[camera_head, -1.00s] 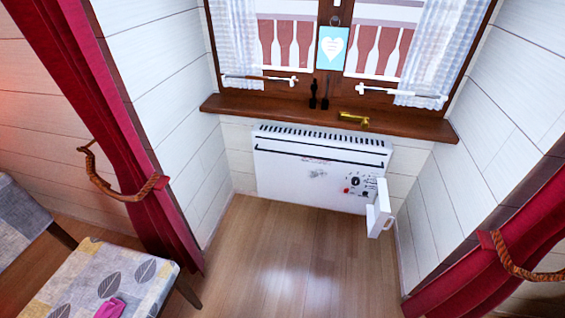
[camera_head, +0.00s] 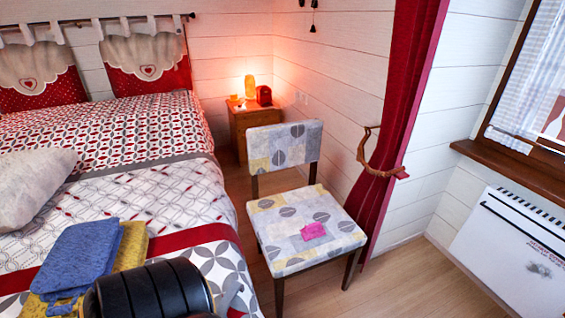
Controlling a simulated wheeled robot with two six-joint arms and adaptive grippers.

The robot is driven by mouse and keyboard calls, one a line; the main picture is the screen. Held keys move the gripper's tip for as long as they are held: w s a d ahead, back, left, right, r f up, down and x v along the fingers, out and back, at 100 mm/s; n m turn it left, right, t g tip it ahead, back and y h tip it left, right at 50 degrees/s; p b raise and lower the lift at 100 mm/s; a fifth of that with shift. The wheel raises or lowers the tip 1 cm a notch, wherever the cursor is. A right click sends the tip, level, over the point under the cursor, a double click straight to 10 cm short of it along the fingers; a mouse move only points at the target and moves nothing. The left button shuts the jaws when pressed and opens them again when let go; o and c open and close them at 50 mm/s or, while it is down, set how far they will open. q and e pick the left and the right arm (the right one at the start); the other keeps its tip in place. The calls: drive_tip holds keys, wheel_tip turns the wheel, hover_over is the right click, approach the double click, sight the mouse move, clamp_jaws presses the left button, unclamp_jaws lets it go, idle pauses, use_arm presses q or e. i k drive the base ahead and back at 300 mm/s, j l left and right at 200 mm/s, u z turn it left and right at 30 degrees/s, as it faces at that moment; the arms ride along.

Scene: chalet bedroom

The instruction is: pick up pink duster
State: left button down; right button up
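A small bright pink cloth-like thing, which looks like the pink duster (camera_head: 313,230), lies on the seat of a patterned chair (camera_head: 277,217). It is on the right front part of the seat, and nothing covers it. A black ribbed part of my own body shows at the bottom of the view, left of the chair. Neither of my grippers is in view.
A bed (camera_head: 120,150) fills the left side, with a blue towel (camera_head: 78,255) and a yellow towel (camera_head: 131,246) near its front edge. A bedside table (camera_head: 252,125) stands behind the chair. A red curtain (camera_head: 402,110) and white heater (camera_head: 510,250) are right. Wooden floor (camera_head: 395,285) is clear before the heater.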

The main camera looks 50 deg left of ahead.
sight(313, 231)
drive_tip(key=k+u, duration=0.1)
drive_tip(key=u, duration=0.35)
drive_tip(key=k+u, duration=0.1)
drive_tip(key=u, duration=0.35)
drive_tip(key=j+u, duration=0.1)
drive_tip(key=u, duration=0.3)
drive_tip(key=i+l+u, duration=0.1)
drive_tip(key=l+u, duration=0.2)
drive_tip(key=l, duration=0.3)
drive_tip(key=l+u, duration=0.3)
drive_tip(key=l, duration=0.25)
drive_tip(key=i, duration=0.05)
